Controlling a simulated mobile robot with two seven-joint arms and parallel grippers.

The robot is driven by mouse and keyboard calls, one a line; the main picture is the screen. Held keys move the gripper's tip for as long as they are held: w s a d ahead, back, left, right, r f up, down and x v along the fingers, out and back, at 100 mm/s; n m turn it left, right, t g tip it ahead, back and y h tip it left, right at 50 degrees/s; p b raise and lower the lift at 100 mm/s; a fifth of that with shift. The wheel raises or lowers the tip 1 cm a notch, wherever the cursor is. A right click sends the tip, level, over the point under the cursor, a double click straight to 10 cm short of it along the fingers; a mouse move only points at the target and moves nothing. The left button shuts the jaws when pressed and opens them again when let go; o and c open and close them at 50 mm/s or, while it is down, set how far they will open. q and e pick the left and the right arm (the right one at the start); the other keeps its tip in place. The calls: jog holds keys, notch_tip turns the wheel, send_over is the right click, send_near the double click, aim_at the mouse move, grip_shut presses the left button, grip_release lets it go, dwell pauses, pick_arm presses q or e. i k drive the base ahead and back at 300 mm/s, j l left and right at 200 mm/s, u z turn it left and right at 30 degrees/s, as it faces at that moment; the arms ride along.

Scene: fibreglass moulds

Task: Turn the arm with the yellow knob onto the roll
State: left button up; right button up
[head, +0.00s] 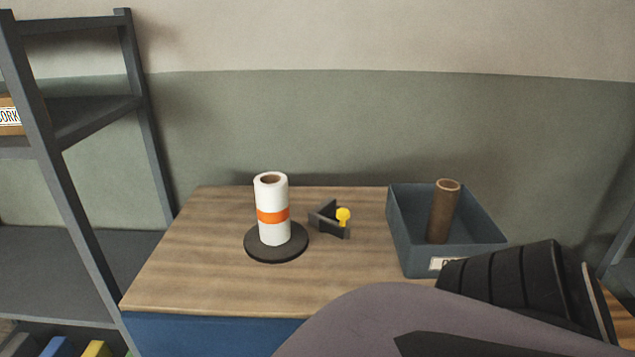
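A white roll (273,209) with an orange band stands upright on a round dark base (276,249) on the wooden table. Just right of it is a small dark angled arm (327,220) with a yellow knob (343,216) at its right end. The arm appears apart from the roll, with a small gap between them. My own arm covers the lower right of the view, but neither gripper's fingers show.
A blue-grey bin (405,240) at the table's right holds a brown cardboard tube (443,211) standing tilted. The wooden table top (200,270) is bare at the left and front. A grey metal shelf rack (60,150) stands at the left.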

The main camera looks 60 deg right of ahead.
aim_at(316, 217)
jog(key=z, duration=1.95)
